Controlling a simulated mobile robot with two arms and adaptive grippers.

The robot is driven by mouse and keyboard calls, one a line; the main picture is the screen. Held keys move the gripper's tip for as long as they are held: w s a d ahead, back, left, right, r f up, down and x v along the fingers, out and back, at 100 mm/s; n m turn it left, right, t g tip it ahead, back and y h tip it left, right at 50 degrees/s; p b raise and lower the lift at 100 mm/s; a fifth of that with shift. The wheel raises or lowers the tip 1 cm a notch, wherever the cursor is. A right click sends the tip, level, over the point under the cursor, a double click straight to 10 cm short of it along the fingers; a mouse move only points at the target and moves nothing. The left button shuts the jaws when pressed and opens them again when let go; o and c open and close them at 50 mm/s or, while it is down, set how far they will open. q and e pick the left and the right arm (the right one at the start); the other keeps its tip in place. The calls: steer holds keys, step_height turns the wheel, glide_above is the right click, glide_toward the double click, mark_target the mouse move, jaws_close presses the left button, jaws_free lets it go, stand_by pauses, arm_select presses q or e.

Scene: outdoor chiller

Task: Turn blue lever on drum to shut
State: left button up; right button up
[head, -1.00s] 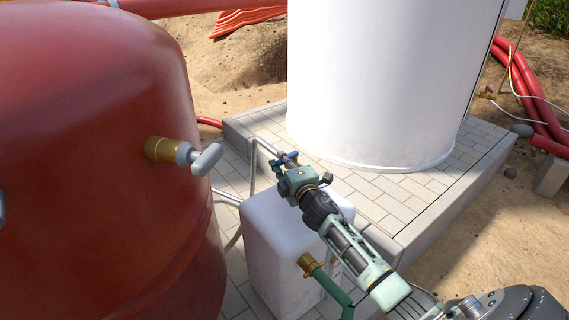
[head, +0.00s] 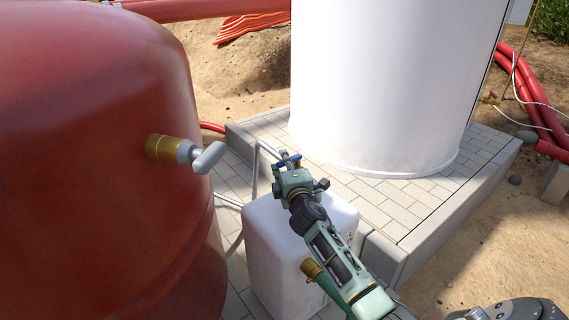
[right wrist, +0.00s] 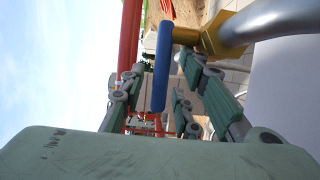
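The blue lever (head: 291,160) shows small at the tip of my right gripper (head: 290,165) in the head view. In the right wrist view the blue lever (right wrist: 162,65) is a long bar on a brass fitting (right wrist: 210,36) at the end of a grey pipe (right wrist: 265,22). My right gripper (right wrist: 155,100) is open. Its two fingers stand on either side of the lever's lower end, with gaps seeming to show; I cannot tell whether either touches it. My left gripper is not in view.
A big red tank (head: 90,130) with a grey-handled brass valve (head: 187,152) fills the left. A white container (head: 275,250) stands below my right arm. A tall white tank (head: 385,80) stands on a paved plinth (head: 400,205) behind. Red hoses (head: 530,100) lie at the right.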

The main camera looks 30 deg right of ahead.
steer(key=v, duration=1.2)
steer(key=shift+f, duration=0.1)
stand_by(0.4)
